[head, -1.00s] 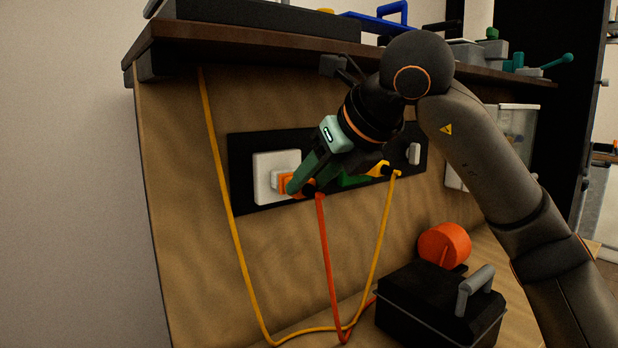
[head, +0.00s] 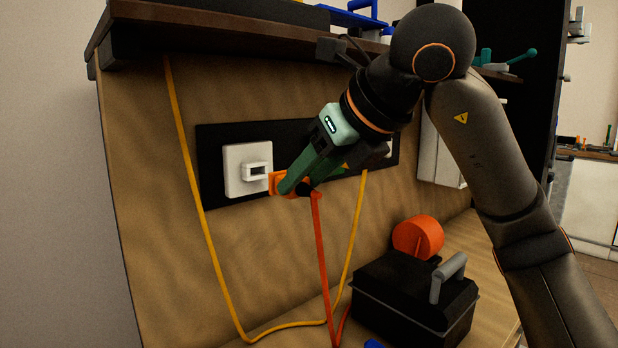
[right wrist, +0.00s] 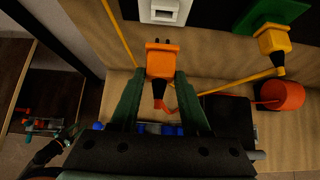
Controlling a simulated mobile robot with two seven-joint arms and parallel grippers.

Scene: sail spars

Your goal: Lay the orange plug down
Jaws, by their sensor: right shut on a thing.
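The orange plug (head: 276,183) is held between the green fingers of my right gripper (head: 294,187), just right of the white socket (head: 234,181) on the black wall strip. In the right wrist view the plug (right wrist: 161,62) sits between the fingertips (right wrist: 157,85), and a gap shows between it and the white socket (right wrist: 164,10). Its orange-red cord (head: 320,260) hangs down to the bench. My left gripper is not in view.
A yellow plug (right wrist: 273,42) sits at a green socket (right wrist: 262,20), with a yellow cord (head: 203,220) looping down. A black toolbox (head: 415,303) and an orange reel (head: 417,237) stand on the bench. A dark shelf (head: 210,38) overhangs the wall strip.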

